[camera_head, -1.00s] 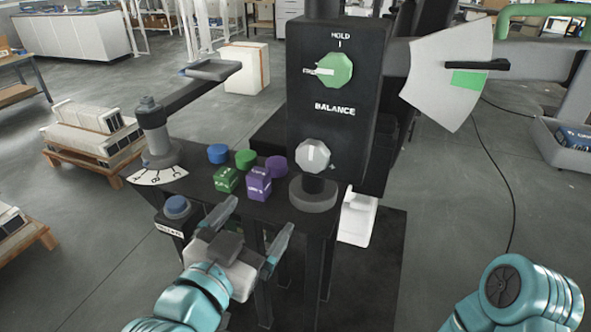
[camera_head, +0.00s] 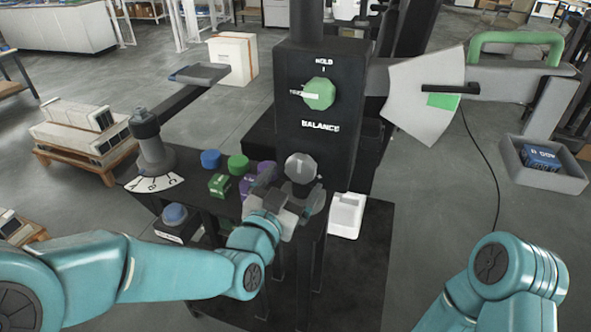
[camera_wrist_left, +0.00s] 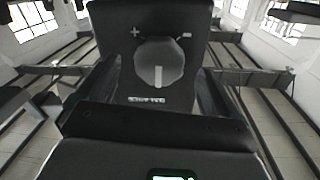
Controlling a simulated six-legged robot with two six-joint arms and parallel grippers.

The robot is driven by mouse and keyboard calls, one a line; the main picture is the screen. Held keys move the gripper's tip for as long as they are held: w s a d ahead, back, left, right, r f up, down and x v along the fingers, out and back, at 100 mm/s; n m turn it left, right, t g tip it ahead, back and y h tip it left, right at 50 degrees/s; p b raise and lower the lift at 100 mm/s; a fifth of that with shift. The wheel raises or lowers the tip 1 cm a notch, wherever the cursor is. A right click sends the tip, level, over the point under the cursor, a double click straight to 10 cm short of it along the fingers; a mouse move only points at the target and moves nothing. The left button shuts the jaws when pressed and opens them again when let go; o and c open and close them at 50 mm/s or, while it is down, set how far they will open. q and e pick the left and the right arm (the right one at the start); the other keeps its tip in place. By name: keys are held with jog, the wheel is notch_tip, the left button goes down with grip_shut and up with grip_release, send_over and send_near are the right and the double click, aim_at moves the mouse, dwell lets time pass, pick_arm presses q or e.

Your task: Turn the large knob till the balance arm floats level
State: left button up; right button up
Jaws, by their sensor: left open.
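The large grey knob (camera_head: 301,167) is on the lower front of the black column, under the word BALANCE. In the left wrist view the knob (camera_wrist_left: 160,62) is ahead, with plus and minus marks above it and its white line pointing down. My left gripper (camera_head: 291,188) is open in front of the knob, its fingers toward either side; contact cannot be told. The balance arm (camera_head: 500,79) extends right from the column. Its black pointer (camera_head: 450,88) lies at the upper edge of the green patch (camera_head: 443,101) on the white dial (camera_head: 412,100). My right gripper is out of view.
A green selector knob (camera_head: 319,94) marked HOLD is higher on the column. A blue button (camera_head: 175,214), small green and purple blocks, and a lever post (camera_head: 150,142) stand left. A grey tray (camera_head: 574,181) holding a blue box (camera_head: 541,157) is at right.

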aim_at(302, 167)
pick_arm(q)
jog(key=shift+x, duration=1.3)
jog(key=c, duration=1)
jog(key=shift+f+b, duration=0.15)
jog(key=shift+b, duration=0.15)
jog(key=shift+c, duration=0.2)
jog(key=n+b, duration=0.4)
jog(key=b, duration=0.2)
jog(key=n+b, duration=0.3)
jog(key=b, duration=0.3)
jog(key=shift+s+d+f+n+t, duration=0.1)
jog(key=shift+d+f+n+t, duration=0.1)
jog(key=shift+n+t, duration=0.15)
jog(key=shift+r+n+b, duration=0.3)
jog(key=shift+n+b, duration=1.05)
jog(key=shift+b, duration=0.05)
